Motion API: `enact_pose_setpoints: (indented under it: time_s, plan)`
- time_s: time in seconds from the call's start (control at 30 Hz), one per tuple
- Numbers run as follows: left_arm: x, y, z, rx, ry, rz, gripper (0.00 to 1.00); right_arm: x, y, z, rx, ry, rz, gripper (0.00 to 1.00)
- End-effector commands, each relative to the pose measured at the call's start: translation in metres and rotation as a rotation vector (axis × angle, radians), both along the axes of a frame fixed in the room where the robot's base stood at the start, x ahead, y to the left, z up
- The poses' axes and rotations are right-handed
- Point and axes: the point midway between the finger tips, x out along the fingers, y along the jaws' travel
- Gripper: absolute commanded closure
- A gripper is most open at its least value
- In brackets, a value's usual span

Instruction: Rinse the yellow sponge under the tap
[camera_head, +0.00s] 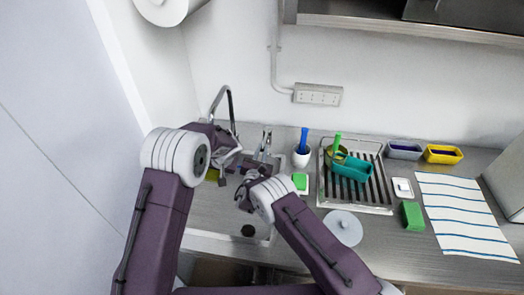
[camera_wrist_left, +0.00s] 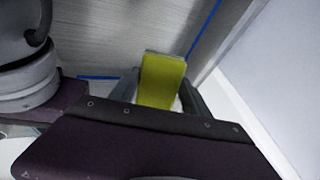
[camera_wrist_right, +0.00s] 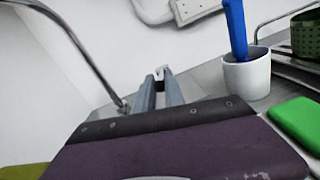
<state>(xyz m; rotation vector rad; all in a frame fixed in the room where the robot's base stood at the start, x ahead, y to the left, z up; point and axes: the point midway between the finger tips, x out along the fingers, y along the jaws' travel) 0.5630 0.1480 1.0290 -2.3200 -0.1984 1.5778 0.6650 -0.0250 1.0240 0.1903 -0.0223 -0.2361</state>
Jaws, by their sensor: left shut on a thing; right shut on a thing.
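The yellow sponge (camera_wrist_left: 163,82) is between the fingers of my left gripper (camera_wrist_left: 162,95) in the left wrist view. In the head view the sponge (camera_head: 211,175) shows partly below that gripper, at the left of the sink (camera_head: 200,210). The tap's curved spout (camera_head: 230,98) rises behind my left gripper; its outlet is hidden. My right gripper (camera_head: 265,146) is at the back of the sink, right of the spout. In the right wrist view its fingers (camera_wrist_right: 160,82) close on a small pale metal part (camera_wrist_right: 159,72), perhaps the tap's lever. I cannot make out any water.
Right of the sink stand a white cup (camera_head: 302,158) with a blue-handled brush, a green sponge (camera_head: 300,181), and a drying rack (camera_head: 382,209) holding a teal container (camera_head: 352,169). A white round lid (camera_head: 343,228) lies near the front. A wall stands close at the left.

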Motion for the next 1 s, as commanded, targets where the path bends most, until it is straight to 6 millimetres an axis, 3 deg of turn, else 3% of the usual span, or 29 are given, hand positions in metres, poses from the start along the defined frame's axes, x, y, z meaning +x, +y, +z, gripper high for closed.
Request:
enact_pose_setpoints:
  time_s: [0.73,1.0]
  plan:
    - [0.000,0.000,0.000,0.000,0.000,0.000,0.83,0.000,-0.001,0.000,-0.001,0.001,0.002,1.00]
    - [0.000,0.000,0.000,0.000,0.000,0.000,0.83,-0.001,-0.026,0.001,-0.004,-0.001,0.138,1.00]
